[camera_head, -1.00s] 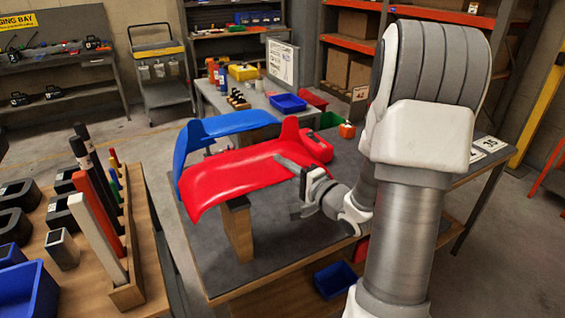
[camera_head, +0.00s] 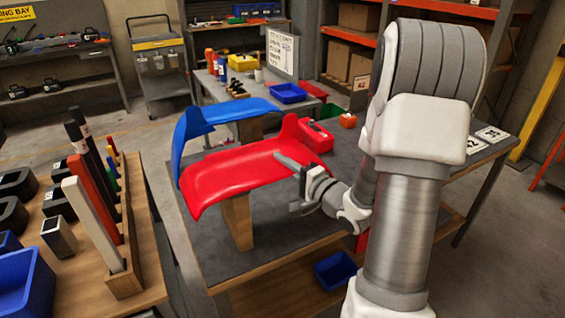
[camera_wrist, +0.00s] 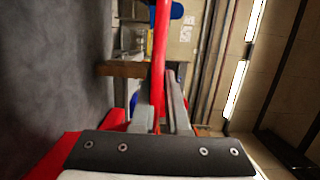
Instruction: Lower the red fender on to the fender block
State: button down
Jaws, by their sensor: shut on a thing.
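The red fender (camera_head: 245,170) is a curved glossy panel held roughly level over the grey bench, its right edge in my gripper (camera_head: 297,178). In the wrist view the fender (camera_wrist: 161,45) shows edge-on, running between my two fingers (camera_wrist: 160,118), which are shut on it. A wooden fender block (camera_head: 238,222) stands upright under the fender's middle. Its top is hidden by the fender in the head view, so I cannot tell if they touch. In the wrist view the block (camera_wrist: 125,69) appears sideways, its end close beside the fender.
A blue fender (camera_head: 222,115) sits just behind the red one. A red box (camera_head: 318,138) is at the fender's right end. A wooden rack of upright bars (camera_head: 125,285) stands at the left. A blue bin (camera_head: 335,272) lies below the bench top. The bench's front left is clear.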

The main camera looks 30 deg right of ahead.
aim_at(291, 174)
jog(key=c, duration=0.8)
grip_release()
jog(key=shift+c, duration=0.2)
jog(key=shift+f, duration=0.15)
jog(key=shift+s, duration=0.2)
jog(key=shift+a+p+v, duration=0.15)
jog(key=shift+a+v, duration=0.05)
jog(key=shift+v, duration=0.65)
jog(key=shift+a+p+v, duration=0.15)
jog(key=shift+p+v, duration=0.05)
jog(key=shift+v, duration=0.7)
jog(key=shift+a+p+v, duration=0.15)
jog(key=shift+a+v, duration=0.05)
jog(key=shift+v, duration=0.65)
jog(key=shift+s, duration=0.3)
jog(key=s+p, duration=0.2)
jog(key=p, duration=0.1)
jog(key=shift+s+r, duration=0.25)
jog(key=shift+r, duration=0.1)
jog(key=shift+s+d+p, duration=0.1)
jog(key=shift+s+p, duration=0.05)
jog(key=shift+p, duration=0.7)
